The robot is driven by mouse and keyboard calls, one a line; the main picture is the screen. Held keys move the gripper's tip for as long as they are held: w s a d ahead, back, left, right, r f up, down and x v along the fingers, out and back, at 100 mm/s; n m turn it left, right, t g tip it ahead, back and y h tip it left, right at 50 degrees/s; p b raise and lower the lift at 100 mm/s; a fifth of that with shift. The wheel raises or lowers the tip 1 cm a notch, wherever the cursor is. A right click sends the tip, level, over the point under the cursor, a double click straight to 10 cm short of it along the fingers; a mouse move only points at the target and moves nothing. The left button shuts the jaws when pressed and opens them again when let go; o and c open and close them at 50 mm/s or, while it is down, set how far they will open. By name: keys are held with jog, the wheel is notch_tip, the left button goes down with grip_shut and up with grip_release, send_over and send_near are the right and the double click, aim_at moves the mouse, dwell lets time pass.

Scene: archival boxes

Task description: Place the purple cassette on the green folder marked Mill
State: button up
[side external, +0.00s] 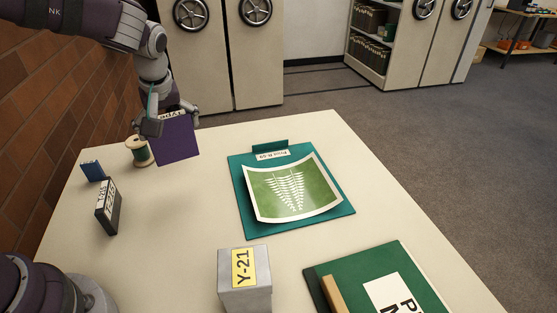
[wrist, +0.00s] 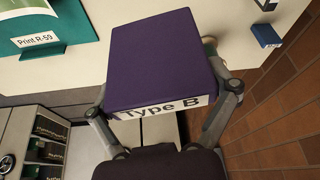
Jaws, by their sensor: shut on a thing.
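The purple cassette (side external: 177,140) is held in my gripper (side external: 171,121) above the back left of the table. In the wrist view the cassette (wrist: 163,60) fills the middle, its white "Type B" label towards me, with my gripper's fingers (wrist: 165,85) closed on its two sides. A green folder (side external: 347,270) lies at the table's front right, apart from the gripper. Its white label is cut off by the picture's lower edge; only "P" and part of an "M" show. It is not visible in the wrist view.
A teal folder (side external: 237,178) labelled "Print R-59" carries a curled green print (side external: 290,192) mid-table. A grey box (side external: 244,280) marked Y-21 stands at the front. A thread spool (side external: 138,151), a blue box (side external: 93,170) and a black labelled case (side external: 108,209) stand at left. A brick wall borders the left.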

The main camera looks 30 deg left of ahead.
jog(key=shift+w+d+r+m, duration=0.15)
jog(key=shift+d+r+m, duration=0.05)
jog(key=shift+d+r, duration=0.25)
jog(key=shift+w+d+r+m, duration=0.2)
jog(key=shift+d+r, duration=0.1)
jog(key=shift+r, duration=0.2)
jog(key=w+d+r+m+t+h, duration=0.15)
jog(key=d+m+h, duration=0.25)
jog(key=d+m, duration=1.1)
jog(key=s+d+r+m+g+h, duration=0.15)
jog(key=s+d+m, duration=0.35)
jog(key=d, duration=0.6)
jog(key=s+d+m+g+h, duration=0.1)
jog(key=s+d+m+h, duration=0.4)
jog(key=d, duration=0.6)
jog(key=f+y, duration=0.1)
jog(key=f, duration=0.2)
jog(key=s+f, duration=0.1)
jog(key=f, duration=0.2)
jog(key=f+n+y, duration=0.1)
jog(key=f, duration=0.2)
jog(key=shift+s+d+f+y, duration=0.1)
jog(key=shift+s+d+y, duration=0.15)
jog(key=shift+s+y, duration=0.1)
jog(key=shift+f, duration=0.25)
